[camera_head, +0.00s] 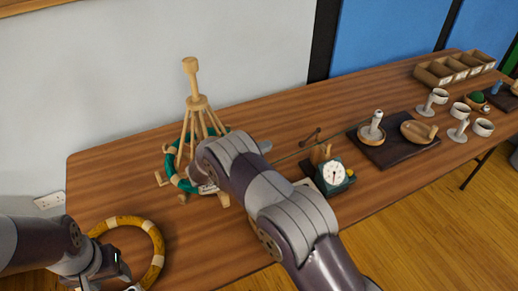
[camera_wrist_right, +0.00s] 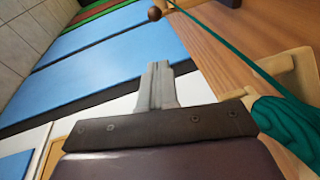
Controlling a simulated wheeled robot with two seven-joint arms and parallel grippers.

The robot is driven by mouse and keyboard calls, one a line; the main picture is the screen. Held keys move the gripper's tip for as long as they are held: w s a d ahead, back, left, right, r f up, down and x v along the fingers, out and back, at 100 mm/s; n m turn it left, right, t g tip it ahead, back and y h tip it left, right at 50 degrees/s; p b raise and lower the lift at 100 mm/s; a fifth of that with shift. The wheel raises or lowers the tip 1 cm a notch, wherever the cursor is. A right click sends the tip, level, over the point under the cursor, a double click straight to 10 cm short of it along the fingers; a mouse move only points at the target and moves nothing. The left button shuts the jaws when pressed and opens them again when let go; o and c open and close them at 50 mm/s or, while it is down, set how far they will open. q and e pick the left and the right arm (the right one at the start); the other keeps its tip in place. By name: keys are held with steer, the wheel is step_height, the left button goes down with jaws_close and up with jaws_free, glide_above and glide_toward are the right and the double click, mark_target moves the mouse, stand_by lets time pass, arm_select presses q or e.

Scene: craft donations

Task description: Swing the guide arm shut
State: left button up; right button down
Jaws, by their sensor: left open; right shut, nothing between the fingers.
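A small dark rod with a knob at each end (camera_head: 310,137) stands out over the middle of the table; I take it for the guide arm, but cannot be sure. A brown ball on a rod (camera_wrist_right: 155,13) shows at the top of the right wrist view, beyond my fingers. My right gripper (camera_wrist_right: 160,70) is shut and empty, apart from the ball. In the head view my right arm hides most of it, close to the wooden swift (camera_head: 196,103) with its green yarn skein (camera_head: 172,165). My left gripper (camera_head: 112,277) is open beside a yellow yarn ring (camera_head: 155,240).
A thin green thread runs from the swift toward a wooden winder (camera_head: 371,132) on a dark board (camera_head: 395,150). A dial scale (camera_head: 333,174) stands right of my right arm. Cups (camera_head: 459,110) and a divided wooden box (camera_head: 455,68) are at the far right.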

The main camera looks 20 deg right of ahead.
steer(key=d+f+p, duration=0.1)
steer(key=d+p, duration=0.1)
steer(key=d, duration=0.6)
steer(key=shift+s+d+f, duration=0.15)
steer(key=shift+s+f, duration=0.1)
steer(key=shift+s, duration=0.05)
steer(key=shift+s+d+r+n+t+p, duration=0.1)
steer(key=shift+s+d+n+t+p, duration=0.05)
steer(key=shift+s+n+t+p, duration=0.45)
